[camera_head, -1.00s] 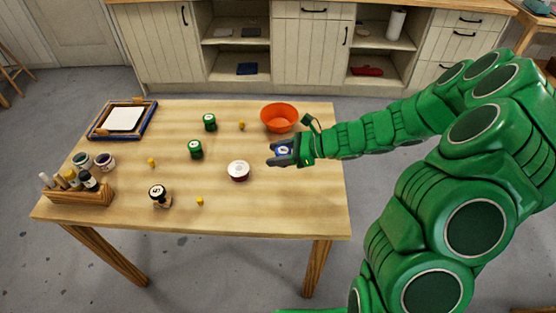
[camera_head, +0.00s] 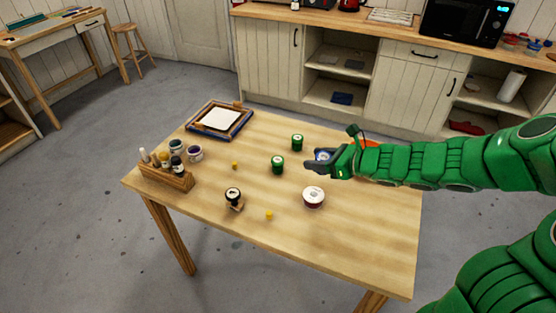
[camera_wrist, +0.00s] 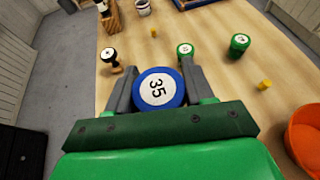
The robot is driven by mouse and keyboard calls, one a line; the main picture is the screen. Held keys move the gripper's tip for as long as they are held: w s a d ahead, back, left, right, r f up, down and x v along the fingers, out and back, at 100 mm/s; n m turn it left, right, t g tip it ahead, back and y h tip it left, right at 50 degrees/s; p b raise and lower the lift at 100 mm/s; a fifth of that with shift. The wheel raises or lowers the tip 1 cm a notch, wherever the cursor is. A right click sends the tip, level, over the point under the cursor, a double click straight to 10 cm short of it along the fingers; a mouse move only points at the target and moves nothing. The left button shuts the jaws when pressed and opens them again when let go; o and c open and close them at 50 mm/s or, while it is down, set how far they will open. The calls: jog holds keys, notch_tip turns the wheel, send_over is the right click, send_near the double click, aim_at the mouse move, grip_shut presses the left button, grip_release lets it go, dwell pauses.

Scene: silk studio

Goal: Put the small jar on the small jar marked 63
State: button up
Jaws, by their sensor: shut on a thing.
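My gripper (camera_head: 318,166) is shut on a small jar with a blue rim and a white top marked 35 (camera_wrist: 158,90). In the head view this jar (camera_head: 323,155) shows between the fingers, above the table.
An orange bowl (camera_wrist: 303,138) is mostly hidden by my arm in the head view. A wooden rack (camera_head: 165,178) and a framed screen (camera_head: 220,120) are at the left. The table's front right is clear.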

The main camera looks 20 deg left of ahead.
jog(key=s+a+r, duration=0.3)
jog(key=a+r, duration=0.1)
jog(key=a, duration=0.5)
send_over(274, 158)
jog(key=s, duration=0.1)
jog(key=f, duration=0.8)
jog(key=shift+d+f, duration=0.4)
jog(key=shift+w+a+f, duration=0.35)
jog(key=shift+w+f, duration=0.2)
jog(key=shift+f, duration=0.15)
jog(key=shift+w+a+f, duration=0.1)
jog(key=shift+f, duration=1.55)
jog(key=o, duration=1.1)
jog(key=shift+f, duration=0.15)
